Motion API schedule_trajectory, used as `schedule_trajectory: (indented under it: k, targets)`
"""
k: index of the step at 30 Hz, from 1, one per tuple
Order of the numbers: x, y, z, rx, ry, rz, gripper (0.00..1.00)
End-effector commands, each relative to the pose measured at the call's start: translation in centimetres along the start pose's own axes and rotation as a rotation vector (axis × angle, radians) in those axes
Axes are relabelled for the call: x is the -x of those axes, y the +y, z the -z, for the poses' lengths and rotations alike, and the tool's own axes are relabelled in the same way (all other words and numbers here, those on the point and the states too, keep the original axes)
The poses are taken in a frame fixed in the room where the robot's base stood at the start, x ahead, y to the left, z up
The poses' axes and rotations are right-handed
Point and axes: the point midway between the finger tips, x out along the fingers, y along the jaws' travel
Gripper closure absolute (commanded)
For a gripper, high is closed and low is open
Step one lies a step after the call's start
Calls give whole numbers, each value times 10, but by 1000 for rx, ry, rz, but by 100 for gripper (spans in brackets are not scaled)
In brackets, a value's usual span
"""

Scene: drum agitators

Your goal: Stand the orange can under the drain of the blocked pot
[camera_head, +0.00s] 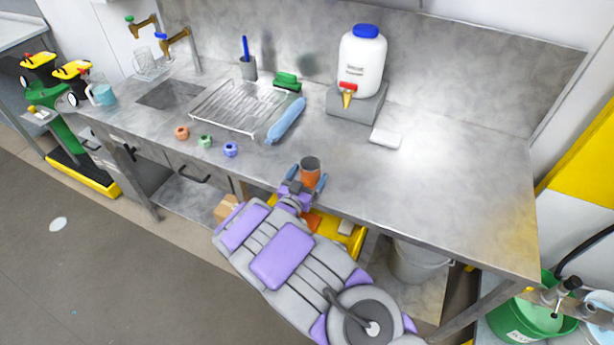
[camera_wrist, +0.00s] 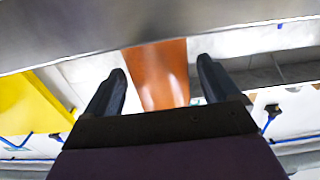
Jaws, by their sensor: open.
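The orange can (camera_head: 311,175), open at the top with a dark inside, is upright at the front edge of the steel counter. My gripper (camera_head: 306,184) is at the can with its blue fingers open, one on either side. In the wrist view the orange can (camera_wrist: 160,75) shows between the dark fingers of my gripper (camera_wrist: 160,70), with a gap at the right finger; the left one is very close. A white pot (camera_head: 361,65) with a blue cap stands on a grey block at the back; its red drain (camera_head: 348,87) has a yellow-orange tip. I cannot tell from sight whether it is blocked.
The steel counter (camera_head: 440,185) is clear at right. A white pad (camera_head: 386,137) lies right of the block. A blue bottle (camera_head: 286,120), a drying rack (camera_head: 238,108), a green brush (camera_head: 287,81) and three small coloured rings lie left. A green bucket (camera_head: 530,318) is at lower right.

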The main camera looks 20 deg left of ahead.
Motion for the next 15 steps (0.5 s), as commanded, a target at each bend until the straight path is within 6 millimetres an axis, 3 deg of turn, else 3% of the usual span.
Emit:
schedule_trajectory:
  k: [11, 15]
  targets:
    - [-1, 0, -3, -2, 1, 0, 11]
    - [24, -1, 1, 3, 0, 4, 11]
